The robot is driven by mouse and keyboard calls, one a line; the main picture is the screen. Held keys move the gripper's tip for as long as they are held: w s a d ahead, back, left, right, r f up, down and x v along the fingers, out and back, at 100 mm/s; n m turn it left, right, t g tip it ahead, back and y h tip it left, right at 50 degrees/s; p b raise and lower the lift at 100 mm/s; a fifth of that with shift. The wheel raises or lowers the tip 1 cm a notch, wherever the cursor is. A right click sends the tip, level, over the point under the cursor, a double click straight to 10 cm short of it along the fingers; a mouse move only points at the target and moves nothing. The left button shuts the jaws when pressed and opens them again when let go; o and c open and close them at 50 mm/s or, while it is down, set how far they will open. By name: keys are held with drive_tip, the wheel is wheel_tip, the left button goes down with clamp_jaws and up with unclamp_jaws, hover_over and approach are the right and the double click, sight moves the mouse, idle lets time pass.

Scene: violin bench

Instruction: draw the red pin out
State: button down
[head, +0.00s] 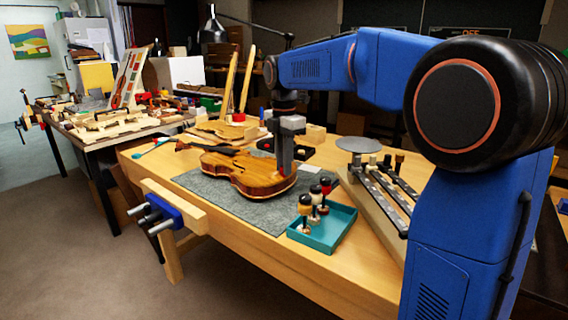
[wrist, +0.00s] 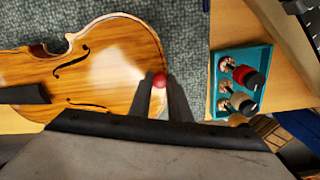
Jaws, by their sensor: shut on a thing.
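The violin (head: 248,174) lies flat on a grey mat (head: 228,209) on the bench, its lower end toward my gripper. In the wrist view, the violin's top (wrist: 105,75) fills the left side. The red pin (wrist: 159,80) shows as a small round red head at the rim of the violin's lower end, between my fingertips. My gripper (head: 285,172) points down at that end, and its fingers (wrist: 163,88) are closed on the pin. I cannot tell whether the pin is still seated in the violin. In the head view my fingers hide the pin.
A teal tray (head: 331,238) with several dark-topped and red-topped round-knobbed pieces stands to the right of the mat. Beyond it is a wooden rack with dark metal bars (head: 384,187). A vise (head: 160,211) juts from the bench's front edge. A lamp (head: 213,27) stands behind.

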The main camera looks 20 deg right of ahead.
drive_tip(key=shift+r, duration=0.85)
idle(1.2)
drive_tip(key=shift+r, duration=1.3)
drive_tip(key=shift+r, duration=0.15)
wheel_tip(320, 180, up, 7)
idle(0.8)
drive_tip(key=shift+s, duration=0.1)
